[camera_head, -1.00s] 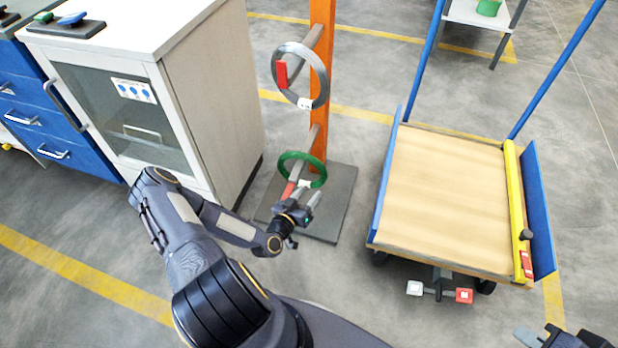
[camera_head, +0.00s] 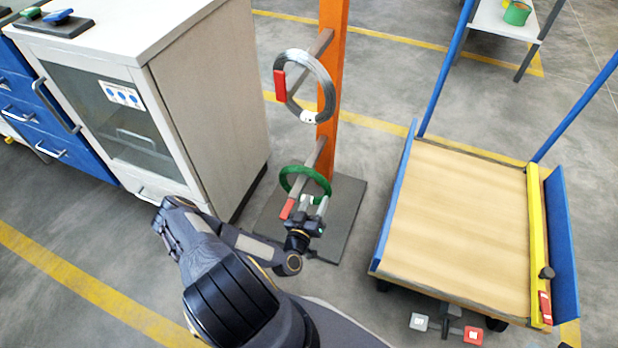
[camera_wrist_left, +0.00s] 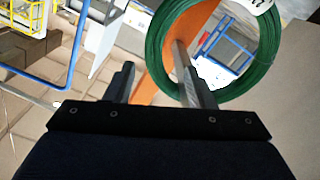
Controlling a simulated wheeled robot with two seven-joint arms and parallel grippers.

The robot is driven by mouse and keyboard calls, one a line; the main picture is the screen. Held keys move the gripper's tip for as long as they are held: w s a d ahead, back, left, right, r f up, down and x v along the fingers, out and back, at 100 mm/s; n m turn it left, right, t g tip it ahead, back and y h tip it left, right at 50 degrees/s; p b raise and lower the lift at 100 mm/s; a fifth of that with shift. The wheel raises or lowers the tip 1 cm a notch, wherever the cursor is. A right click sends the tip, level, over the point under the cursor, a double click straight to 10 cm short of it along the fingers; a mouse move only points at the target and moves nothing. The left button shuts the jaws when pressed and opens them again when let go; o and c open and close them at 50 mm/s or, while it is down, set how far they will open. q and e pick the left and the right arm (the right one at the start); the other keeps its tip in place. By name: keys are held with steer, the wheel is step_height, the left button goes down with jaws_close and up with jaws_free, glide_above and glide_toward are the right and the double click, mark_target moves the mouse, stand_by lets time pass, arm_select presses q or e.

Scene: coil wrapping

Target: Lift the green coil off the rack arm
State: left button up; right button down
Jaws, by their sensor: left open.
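The green coil (camera_head: 284,180) hangs on the lower rack arm (camera_head: 320,152), which has a red tip (camera_head: 287,209). My left gripper (camera_head: 314,203) is open, right at the near lower side of the coil. In the left wrist view, the coil (camera_wrist_left: 155,50) shows large ahead. Its lower left rim lies between the two open fingers (camera_wrist_left: 157,84) in the picture, with the right finger overlapping the ring's opening. I cannot tell whether either finger touches it.
A grey coil (camera_head: 331,88) hangs on the upper rack arm of the orange post (camera_head: 329,120). The post stands on a dark base plate (camera_head: 347,215). A white cabinet (camera_head: 215,100) stands left. A cart with a wooden deck (camera_head: 460,225) stands right, with floor between.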

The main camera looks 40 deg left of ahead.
mark_target(324, 188)
arm_select(q)
steer(key=x, duration=0.2)
steer(key=b+x, duration=0.1)
steer(key=x, duration=0.1)
steer(key=d+b+x, duration=0.1)
steer(key=x, duration=0.2)
steer(key=shift+w+a+r+b, duration=0.2)
steer(key=shift+w+b, duration=0.15)
steer(key=shift+w, duration=0.3)
jaws_close()
